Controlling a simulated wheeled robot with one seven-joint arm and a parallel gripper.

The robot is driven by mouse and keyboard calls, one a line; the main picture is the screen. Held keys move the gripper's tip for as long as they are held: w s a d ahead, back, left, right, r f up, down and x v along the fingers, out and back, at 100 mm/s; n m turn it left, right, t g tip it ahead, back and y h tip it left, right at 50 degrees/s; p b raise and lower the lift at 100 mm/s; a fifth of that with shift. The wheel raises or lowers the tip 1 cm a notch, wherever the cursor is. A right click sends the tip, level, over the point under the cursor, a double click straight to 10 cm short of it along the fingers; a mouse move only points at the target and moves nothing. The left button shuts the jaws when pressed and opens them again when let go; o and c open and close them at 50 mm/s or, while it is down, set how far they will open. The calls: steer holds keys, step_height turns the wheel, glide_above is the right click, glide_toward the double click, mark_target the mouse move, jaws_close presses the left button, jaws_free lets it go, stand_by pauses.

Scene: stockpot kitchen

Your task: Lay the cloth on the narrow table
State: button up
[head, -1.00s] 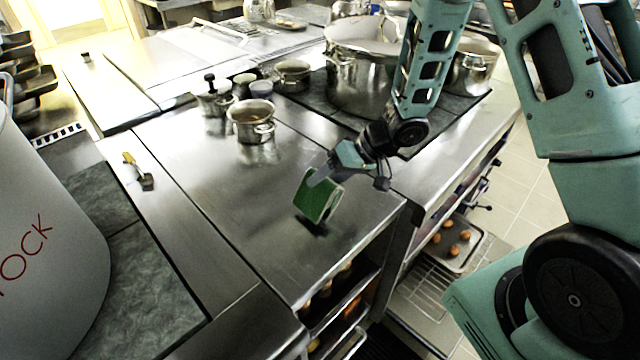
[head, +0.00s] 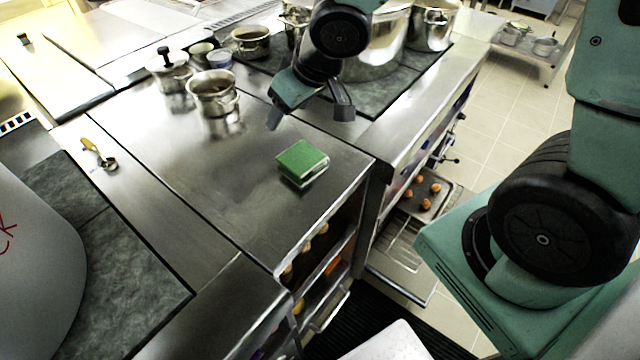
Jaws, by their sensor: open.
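A small green block with a pale edge (head: 302,163) lies flat on the steel counter (head: 225,205), near its right front edge. It may be the folded cloth, but I cannot tell for sure. My gripper (head: 308,114) is open and empty, above the counter and behind the green block, apart from it. No other cloth is in view. I cannot tell which surface is the narrow table; a pale surface (head: 395,343) shows only in part at the bottom edge.
Small pots (head: 213,93) stand on the counter at the back left, and large pots (head: 432,28) on the dark hob. A yellow-handled utensil (head: 98,153) lies at left beside a big stock container (head: 35,265). A tray of orange-brown items (head: 425,195) sits low at right.

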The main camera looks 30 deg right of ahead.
steer(key=s+a+r+n+g, duration=0.1)
steer(key=s+a+g, duration=0.1)
steer(key=s, duration=0.9)
steer(key=s+a+r+n+g+h, duration=0.1)
steer(key=s+a+r+n+g, duration=0.1)
steer(key=s, duration=0.8)
steer(key=shift+s+a+r+n+g, duration=0.35)
steer(key=shift+a+g, duration=0.35)
steer(key=shift+a, duration=0.5)
